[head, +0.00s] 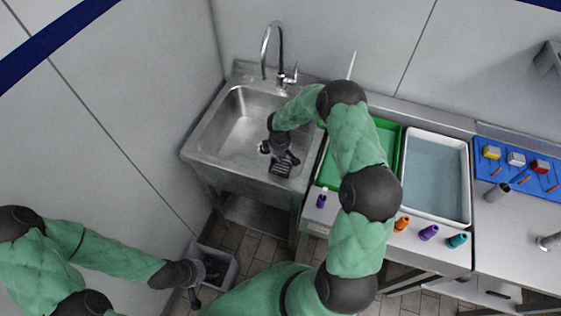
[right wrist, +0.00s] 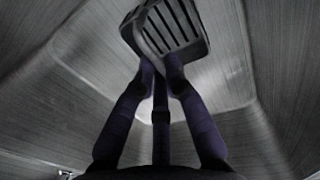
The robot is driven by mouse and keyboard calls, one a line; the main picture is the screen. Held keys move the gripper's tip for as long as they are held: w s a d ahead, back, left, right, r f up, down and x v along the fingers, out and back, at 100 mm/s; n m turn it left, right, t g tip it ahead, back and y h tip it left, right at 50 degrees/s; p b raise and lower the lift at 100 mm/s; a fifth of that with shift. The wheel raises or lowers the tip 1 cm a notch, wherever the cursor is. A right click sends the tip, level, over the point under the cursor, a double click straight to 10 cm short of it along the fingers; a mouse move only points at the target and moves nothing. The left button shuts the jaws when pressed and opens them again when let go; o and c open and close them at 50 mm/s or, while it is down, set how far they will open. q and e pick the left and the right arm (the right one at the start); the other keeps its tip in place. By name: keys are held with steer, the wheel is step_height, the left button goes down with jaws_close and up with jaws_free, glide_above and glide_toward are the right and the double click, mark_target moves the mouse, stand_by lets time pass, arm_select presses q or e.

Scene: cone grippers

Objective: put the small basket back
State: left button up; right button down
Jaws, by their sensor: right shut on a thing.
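The small basket (head: 285,164) is dark grey with slots and is over the right side of the steel sink basin (head: 226,140). In the right wrist view the fingers close on the rim of the basket (right wrist: 178,24), which hangs tilted beyond the fingertips. I cannot tell whether it touches the sink. My left gripper (head: 195,290) is low at the lower left, beside a grey bin; its fingers are too small and dark to read.
A tall tap (head: 265,45) stands behind the sink. Right of it are a green tray (head: 387,135), partly hidden by my right arm, and a white tray of water (head: 465,190). Coloured bottles line the counter's front. The grey bin (head: 232,272) stands on the floor.

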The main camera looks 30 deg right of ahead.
mark_target(281, 169)
steer(key=shift+f, duration=1.45)
steer(key=shift+f+b, duration=0.15)
steer(key=shift+b, duration=0.25)
steer(key=c, duration=1.3)
jaws_free()
steer(key=shift+r+p, duration=0.3)
steer(key=shift+r, duration=0.1)
step_height(281, 169, up, 12)
steer(key=p, duration=0.1)
steer(key=shift+s+a+f+p, duration=0.25)
steer(key=shift+s+a+p, duration=0.05)
steer(key=shift+s+a, duration=0.15)
